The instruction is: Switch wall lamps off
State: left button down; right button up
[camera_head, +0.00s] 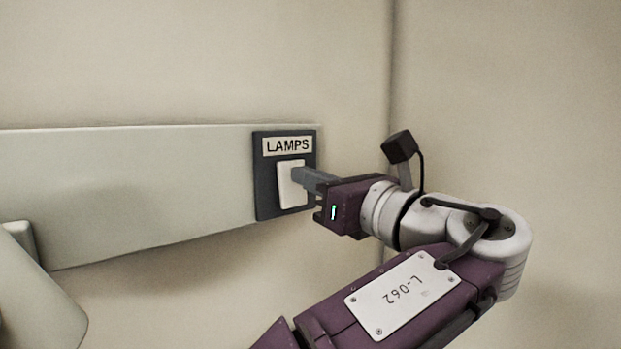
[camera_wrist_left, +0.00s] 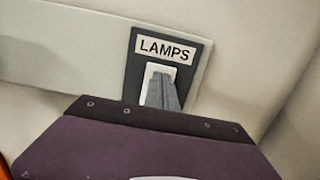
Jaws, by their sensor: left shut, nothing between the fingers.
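A white rocker switch (camera_head: 291,188) sits in a dark wall plate (camera_head: 265,202) with a label reading LAMPS. My left gripper (camera_head: 297,175) is shut and empty, with its fingertips at the upper right part of the switch. They look to be touching it or very close; I cannot tell which. In the left wrist view the closed fingers (camera_wrist_left: 160,80) overlap the switch (camera_wrist_left: 151,70) and hide much of it, below the LAMPS label on the plate (camera_wrist_left: 136,72). The wall lamps are not in view. My right gripper is not in view.
The plate is mounted at the right end of a long pale panel (camera_head: 130,190) on the wall. A room corner (camera_head: 390,70) is just right of it. A pale rounded object (camera_head: 40,300) stands at the lower left. The wall above is bare.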

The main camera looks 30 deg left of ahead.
pick_arm(q)
jog(key=b+v, duration=0.2)
jog(key=v, duration=0.7)
jog(key=shift+b, duration=0.35)
jog(key=shift+s, duration=0.1)
